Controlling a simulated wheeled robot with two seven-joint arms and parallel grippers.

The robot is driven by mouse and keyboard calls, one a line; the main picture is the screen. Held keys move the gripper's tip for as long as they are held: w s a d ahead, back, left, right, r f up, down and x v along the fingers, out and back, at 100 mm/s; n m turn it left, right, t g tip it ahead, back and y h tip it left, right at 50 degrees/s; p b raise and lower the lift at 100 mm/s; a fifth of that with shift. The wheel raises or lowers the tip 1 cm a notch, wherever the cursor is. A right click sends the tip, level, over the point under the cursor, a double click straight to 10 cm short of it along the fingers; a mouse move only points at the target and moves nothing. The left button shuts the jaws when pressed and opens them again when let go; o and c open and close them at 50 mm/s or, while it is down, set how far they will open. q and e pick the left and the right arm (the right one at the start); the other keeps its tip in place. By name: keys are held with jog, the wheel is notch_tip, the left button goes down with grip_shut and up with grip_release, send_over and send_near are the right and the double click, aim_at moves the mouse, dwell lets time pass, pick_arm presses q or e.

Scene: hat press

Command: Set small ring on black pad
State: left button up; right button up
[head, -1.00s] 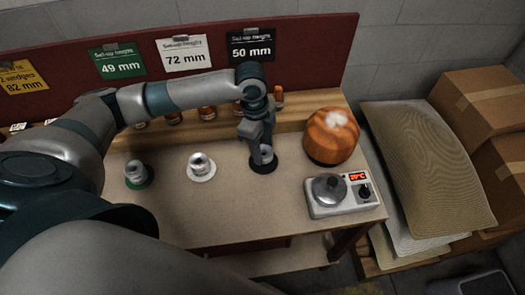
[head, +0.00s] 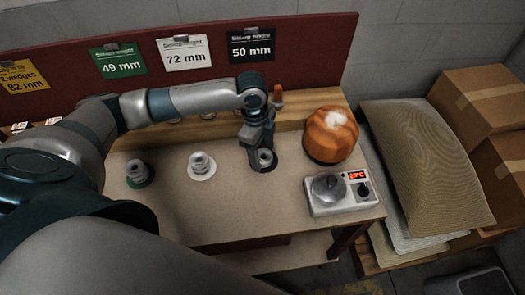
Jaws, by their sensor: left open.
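The black pad (head: 272,170) lies on the bench in front of the wooden shelf, below the black 50 mm card. A small grey metal piece with a ring-like top (head: 265,157) stands on it; I cannot tell whether the small ring is a separate part of it. My left gripper (head: 259,157) comes down over the black pad with its jaws open, close around or beside this piece. The fingers hide part of the piece and pad, and contact is unclear. My right gripper is not in view.
A white pad (head: 211,174) and a green pad (head: 148,182) to the left carry similar grey pieces. An orange hat block (head: 331,136) and a hotplate unit (head: 352,193) with a grey dome stand at right. Height cards hang behind. The bench front is clear.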

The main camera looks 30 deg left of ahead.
pick_arm(q)
notch_tip(320, 180, up, 12)
jog(key=a+b, duration=0.1)
jog(key=b, duration=0.1)
jog(key=shift+a, duration=0.2)
dwell(0.3)
jog(key=shift+r, duration=0.15)
